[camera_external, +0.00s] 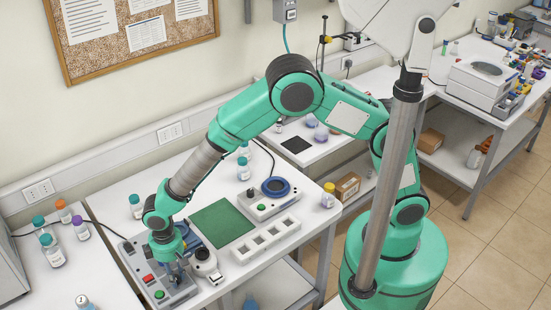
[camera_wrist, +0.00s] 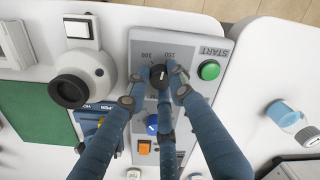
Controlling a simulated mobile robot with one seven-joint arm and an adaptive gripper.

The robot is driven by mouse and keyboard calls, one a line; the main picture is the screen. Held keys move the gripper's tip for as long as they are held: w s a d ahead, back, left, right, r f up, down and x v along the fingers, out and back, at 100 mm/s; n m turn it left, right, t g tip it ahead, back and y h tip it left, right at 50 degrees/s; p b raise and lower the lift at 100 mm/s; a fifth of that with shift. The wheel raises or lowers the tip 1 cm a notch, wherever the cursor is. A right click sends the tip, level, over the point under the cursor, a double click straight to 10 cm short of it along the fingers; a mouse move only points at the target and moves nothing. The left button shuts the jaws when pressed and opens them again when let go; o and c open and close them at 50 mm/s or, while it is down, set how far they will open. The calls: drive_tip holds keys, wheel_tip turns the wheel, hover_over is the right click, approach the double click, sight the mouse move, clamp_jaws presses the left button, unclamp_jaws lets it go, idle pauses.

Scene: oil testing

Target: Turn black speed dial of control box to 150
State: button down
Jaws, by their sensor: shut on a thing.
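The grey control box (camera_wrist: 190,45) has a black speed dial (camera_wrist: 158,76) with printed numbers around it; 100 and 150 are readable on its far side. A small light mark shows on the dial, but I cannot tell exactly which number it points to. My gripper (camera_wrist: 160,84) is shut on the black dial, with its dark blue fingers around it and partly hiding its sides. In the external view the control box (camera_external: 184,295) stands at the front of the table, and my gripper (camera_external: 177,275) reaches down onto it and hides the dial.
A white round device (camera_wrist: 85,75) stands close to the left. A blue-capped bottle (camera_wrist: 284,113) is at the right. A green mat (camera_external: 221,222) lies behind the box.

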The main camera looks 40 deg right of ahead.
sight(176, 276)
drive_tip(key=shift+m, duration=1.2)
drive_tip(key=c, duration=1.5)
unclamp_jaws()
drive_tip(key=shift+r, duration=0.2)
wheel_tip(176, 276, up, 12)
drive_tip(key=shift+w+d+f, duration=0.15)
drive_tip(key=shift+f, duration=0.05)
